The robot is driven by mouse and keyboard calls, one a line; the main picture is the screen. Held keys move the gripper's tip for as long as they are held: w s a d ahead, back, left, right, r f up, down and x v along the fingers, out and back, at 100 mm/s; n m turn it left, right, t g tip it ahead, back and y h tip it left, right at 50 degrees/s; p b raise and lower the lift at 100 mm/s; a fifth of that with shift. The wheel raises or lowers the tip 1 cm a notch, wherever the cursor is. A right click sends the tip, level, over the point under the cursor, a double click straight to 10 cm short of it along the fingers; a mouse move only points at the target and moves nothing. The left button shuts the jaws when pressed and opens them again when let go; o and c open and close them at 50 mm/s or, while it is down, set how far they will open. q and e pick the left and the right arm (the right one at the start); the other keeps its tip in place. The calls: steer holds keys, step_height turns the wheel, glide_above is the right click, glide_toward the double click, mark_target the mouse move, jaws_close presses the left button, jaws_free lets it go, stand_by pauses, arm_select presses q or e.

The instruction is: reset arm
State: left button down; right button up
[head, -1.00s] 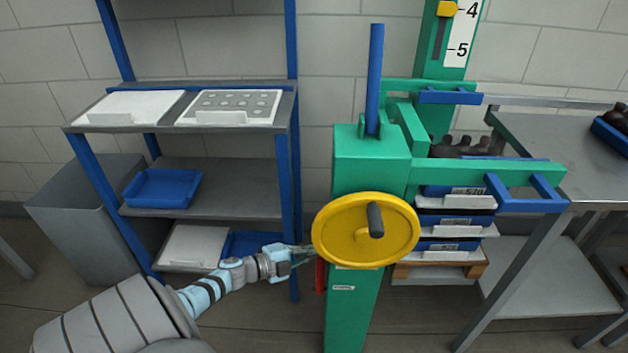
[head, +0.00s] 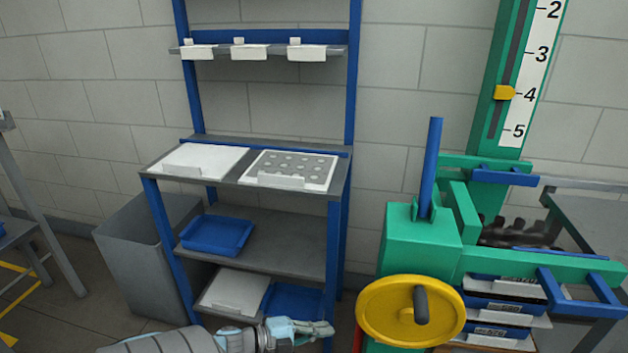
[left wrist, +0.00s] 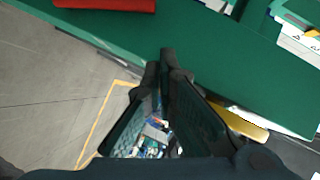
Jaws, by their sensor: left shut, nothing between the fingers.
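My left gripper (head: 322,329) is low in the head view, in front of the shelf rack's bottom shelf and left of the yellow handwheel (head: 410,312). It is shut and holds nothing. In the left wrist view its dark fingers (left wrist: 166,62) come together at the tips, in front of a green surface (left wrist: 130,40). My right gripper is in neither view.
The green machine (head: 425,238) with a blue post stands at the right. A blue-framed rack (head: 345,200) holds white boards and blue trays (head: 217,235). A grey bin (head: 150,245) stands left of it. Open floor (head: 75,295) lies at the lower left.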

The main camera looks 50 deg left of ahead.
arm_select(q)
steer(key=shift+v, duration=0.95)
